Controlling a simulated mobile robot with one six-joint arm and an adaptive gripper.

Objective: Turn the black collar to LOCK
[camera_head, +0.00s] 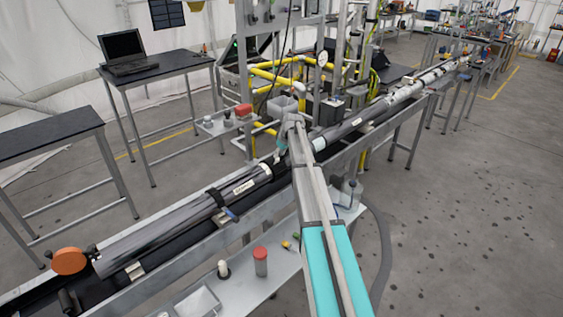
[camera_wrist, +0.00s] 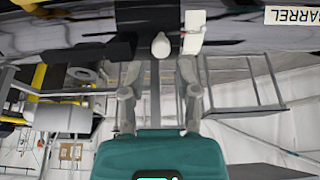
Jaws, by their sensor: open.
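A long grey tube (camera_head: 180,226) lies along the bench and ends close to my gripper (camera_head: 281,153) in the head view. In the wrist view, a dark glossy tube labelled BARREL (camera_wrist: 285,15) crosses the top. A black band (camera_wrist: 147,18), which looks like the collar, wraps it, with a pale rounded knob (camera_wrist: 161,45) at its edge. My gripper (camera_wrist: 160,72) is open and empty, its fingers on either side of the knob's line and apparently short of it. A white tab (camera_wrist: 194,32) is beside the band. I cannot read any LOCK mark. My arm hides the collar area in the head view.
A second tube section (camera_head: 370,122) continues to the upper right. A lower shelf (camera_head: 262,284) holds a red-capped jar (camera_head: 261,262) and small items. Yellow pipework (camera_head: 275,76) stands behind the bench. The floor at right is clear.

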